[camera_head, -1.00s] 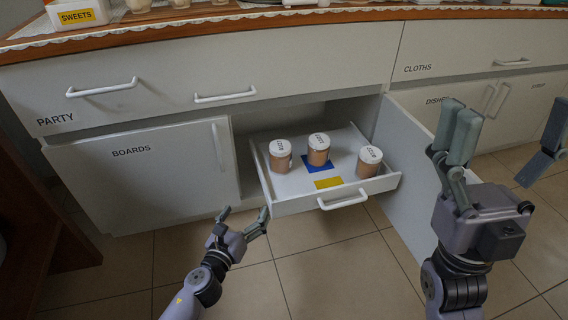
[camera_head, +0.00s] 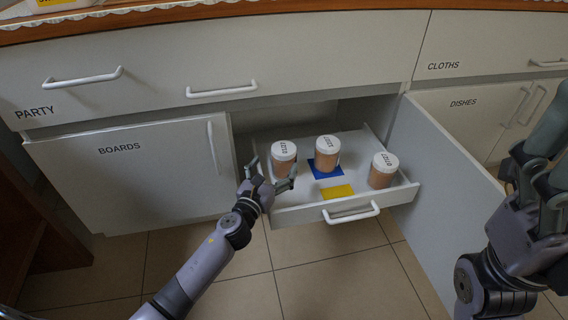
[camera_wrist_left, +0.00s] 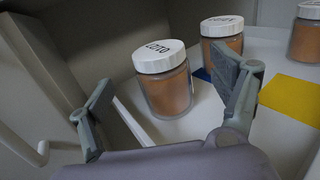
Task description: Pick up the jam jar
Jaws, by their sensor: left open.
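Three brown jars with white, lettered lids stand in the open drawer (camera_head: 343,212): a left jar (camera_head: 284,160), a middle jar (camera_head: 327,155) and a right jar (camera_head: 383,172). I cannot tell from the lettering which is jam. My left gripper (camera_head: 271,176) is open at the drawer's front left corner, close to the left jar. In the left wrist view the left jar (camera_wrist_left: 168,92) shows upright between and beyond the spread fingers (camera_wrist_left: 168,100), with no clear contact. My right gripper (camera_head: 538,150) is at the right edge, partly cut off.
A blue patch (camera_head: 325,172) and a yellow patch (camera_head: 338,193) lie on the drawer floor. An open cabinet door (camera_head: 450,165) stands right of the drawer. The closed BOARDS door (camera_head: 130,180) is left of it. A PARTY drawer front (camera_head: 150,82) is above.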

